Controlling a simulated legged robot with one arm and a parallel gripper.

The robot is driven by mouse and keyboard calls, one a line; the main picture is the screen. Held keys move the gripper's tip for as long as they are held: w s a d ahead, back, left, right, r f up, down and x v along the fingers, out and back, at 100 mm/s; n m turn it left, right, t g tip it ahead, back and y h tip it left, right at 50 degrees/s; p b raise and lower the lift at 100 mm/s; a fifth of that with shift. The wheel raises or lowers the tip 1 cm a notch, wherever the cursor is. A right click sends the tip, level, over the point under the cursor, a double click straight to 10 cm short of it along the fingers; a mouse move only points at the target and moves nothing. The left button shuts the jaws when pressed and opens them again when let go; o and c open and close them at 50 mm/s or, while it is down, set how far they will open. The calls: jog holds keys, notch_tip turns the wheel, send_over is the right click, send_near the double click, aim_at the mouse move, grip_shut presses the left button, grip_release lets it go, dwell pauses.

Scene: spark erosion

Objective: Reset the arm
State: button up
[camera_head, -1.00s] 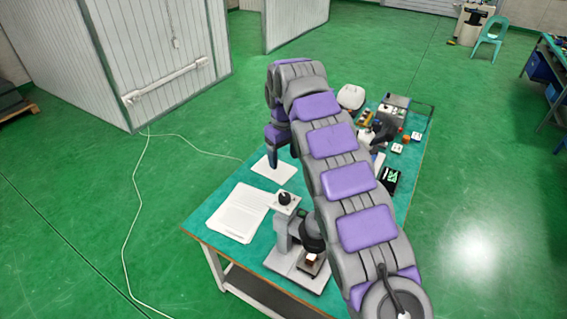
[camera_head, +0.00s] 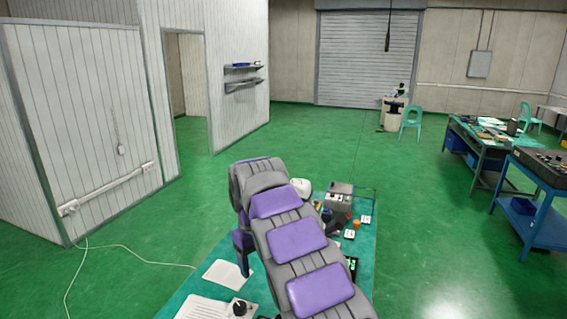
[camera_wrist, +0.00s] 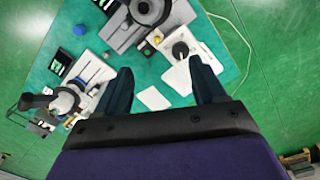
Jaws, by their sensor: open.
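My arm, grey with purple pads, reaches out over the green-topped table (camera_head: 366,262) in the head view. My gripper (camera_wrist: 160,78) is open in the wrist view, its two dark fingers apart with nothing between them. It points down at the table from above. In the head view its fingers (camera_head: 243,265) show only partly at the left of the arm, over the table near a white sheet (camera_head: 220,274).
A grey box-shaped instrument (camera_head: 339,196) and small items stand at the table's far end. A knobbed device (camera_head: 239,308) and papers (camera_head: 197,308) lie at the near end. A white panelled booth (camera_head: 85,120) is at left.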

jog(key=s+d+f+m+b, duration=0.1)
jog(key=s+d+m+b, duration=0.45)
jog(key=s+d, duration=1.1)
jog(key=s+d+f+m+b, duration=0.1)
jog(key=s+f, duration=0.3)
jog(key=s, duration=0.5)
jog(key=s+d+f+g+b, duration=0.1)
jog(key=s+d+f+b, duration=0.2)
jog(key=s, duration=0.6)
jog(key=s+d+f+m+b, duration=0.1)
jog(key=s+f+b, duration=0.1)
jog(key=s+f, duration=0.5)
jog(key=shift+s+d+m+g+y, duration=0.3)
jog(key=shift+s+d+m+g, duration=0.1)
jog(key=shift+s, duration=0.75)
jog(key=shift+w+r, duration=0.1)
